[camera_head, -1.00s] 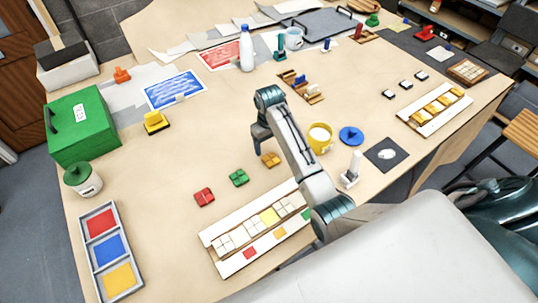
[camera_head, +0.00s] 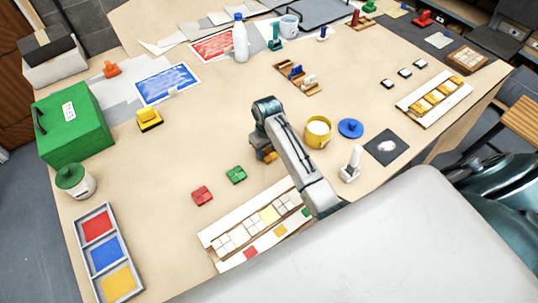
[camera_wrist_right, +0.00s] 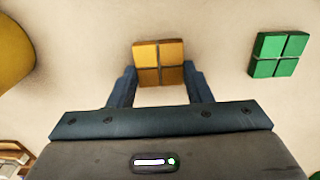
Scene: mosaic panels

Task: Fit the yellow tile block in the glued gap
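The yellow tile block (camera_wrist_right: 158,52), four small squares, lies on the table below my right gripper. In the head view the block (camera_head: 271,157) is mostly hidden behind the gripper. My right gripper (camera_head: 262,150) is low over the block. In the right wrist view the gripper (camera_wrist_right: 160,82) is open, one finger towards each side of the block's near edge; I cannot tell if they touch it. The white mosaic panel (camera_head: 224,255) lies at the front with pale tiles and a pale yellow patch (camera_head: 269,214), which looks like the glued gap. My left gripper is out of view.
A green block (camera_head: 236,175) and a red block (camera_head: 202,195) lie left of the gripper. A colour tray (camera_head: 104,250) sits at the left.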

